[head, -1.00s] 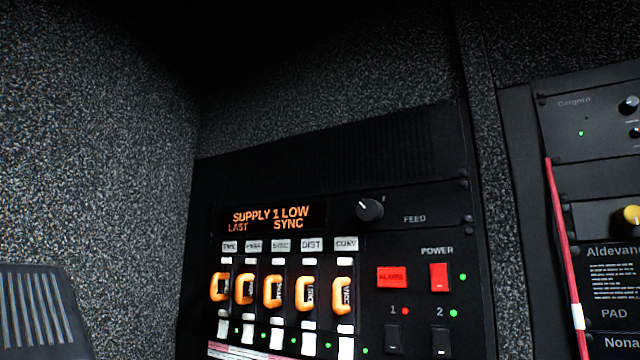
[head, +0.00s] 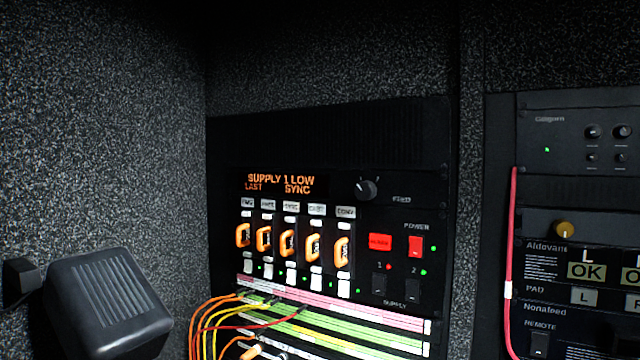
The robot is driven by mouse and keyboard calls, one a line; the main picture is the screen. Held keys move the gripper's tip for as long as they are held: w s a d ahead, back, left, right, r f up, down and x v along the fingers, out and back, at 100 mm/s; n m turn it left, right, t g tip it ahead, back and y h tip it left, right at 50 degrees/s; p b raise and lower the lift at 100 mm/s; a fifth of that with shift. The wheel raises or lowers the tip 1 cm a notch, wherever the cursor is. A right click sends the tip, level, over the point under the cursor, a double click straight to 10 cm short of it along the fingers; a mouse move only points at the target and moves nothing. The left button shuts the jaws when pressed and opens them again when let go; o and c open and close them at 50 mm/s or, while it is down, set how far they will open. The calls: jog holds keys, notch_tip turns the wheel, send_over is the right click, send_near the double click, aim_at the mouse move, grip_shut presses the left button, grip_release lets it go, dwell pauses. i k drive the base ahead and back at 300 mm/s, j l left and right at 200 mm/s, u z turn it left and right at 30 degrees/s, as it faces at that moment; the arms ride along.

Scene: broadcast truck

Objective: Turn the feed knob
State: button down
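The feed knob (head: 367,188) is a round dark knob with a pale pointer mark. It sits on the upper right of the black rack unit (head: 330,135), just left of the label FEED (head: 401,199). Its pointer aims to the upper left. An orange display (head: 281,184) to its left reads SUPPLY 1 LOW, LAST SYNC. My gripper is not in view, and nothing touches the knob.
Below are orange-handled modules (head: 289,244), a red alarm button (head: 380,242), a red power switch (head: 415,246) and patch cables (head: 212,318). A ribbed grey box (head: 108,303) stands at the lower left. A second rack (head: 575,150) with a red cable (head: 510,250) is at right.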

aim_at(365, 191)
jog(key=i+l+u, duration=0.5)
jog(key=i+l, duration=0.3)
